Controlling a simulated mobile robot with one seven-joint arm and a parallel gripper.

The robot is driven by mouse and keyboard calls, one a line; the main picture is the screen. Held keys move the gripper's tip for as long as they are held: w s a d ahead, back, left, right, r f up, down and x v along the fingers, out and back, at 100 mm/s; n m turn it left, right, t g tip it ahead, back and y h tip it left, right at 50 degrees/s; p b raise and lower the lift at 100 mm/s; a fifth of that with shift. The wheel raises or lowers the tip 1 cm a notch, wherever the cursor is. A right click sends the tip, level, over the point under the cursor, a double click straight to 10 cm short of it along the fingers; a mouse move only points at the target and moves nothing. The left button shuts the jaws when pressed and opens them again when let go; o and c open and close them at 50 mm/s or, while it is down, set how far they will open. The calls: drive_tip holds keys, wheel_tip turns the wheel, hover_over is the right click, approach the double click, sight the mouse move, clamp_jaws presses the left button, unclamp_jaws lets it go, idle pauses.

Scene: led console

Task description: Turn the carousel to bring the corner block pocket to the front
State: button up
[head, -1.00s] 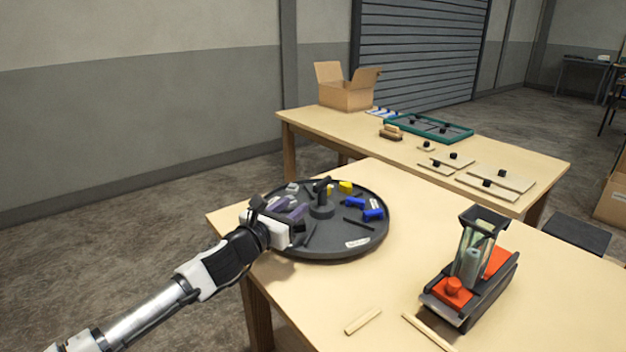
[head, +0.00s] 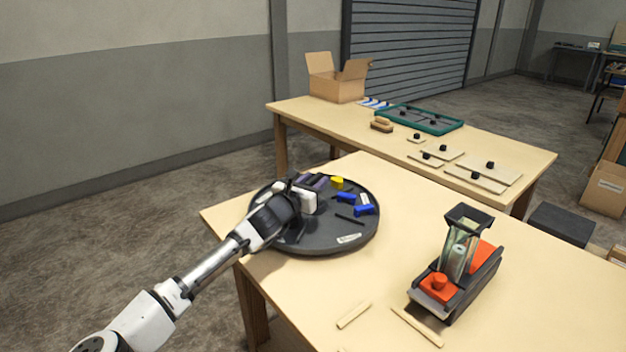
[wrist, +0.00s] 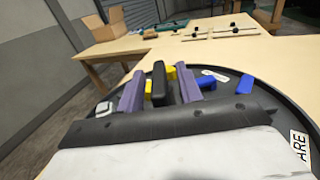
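The carousel (head: 335,238) is a dark round tray on the near table, with dividers and small parts on top. Yellow (head: 337,183) and blue (head: 364,210) pieces lie on it; I cannot tell which is the corner block. A white label (head: 349,238) sits at its front rim; in the wrist view a label at right (wrist: 300,146) reads "ARE". My gripper (head: 316,181) is over the carousel's left-back part. Its purple-grey fingers (wrist: 160,90) are apart, with a black upright part (wrist: 159,84) between them and visible gaps.
A red and black device with a clear tower (head: 456,262) stands on the near table to the right. Wooden strips (head: 354,314) lie at the front. A back table (head: 310,112) holds an open carton, a teal frame and knobbed boards.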

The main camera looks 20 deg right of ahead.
clamp_jaws()
idle(0.3)
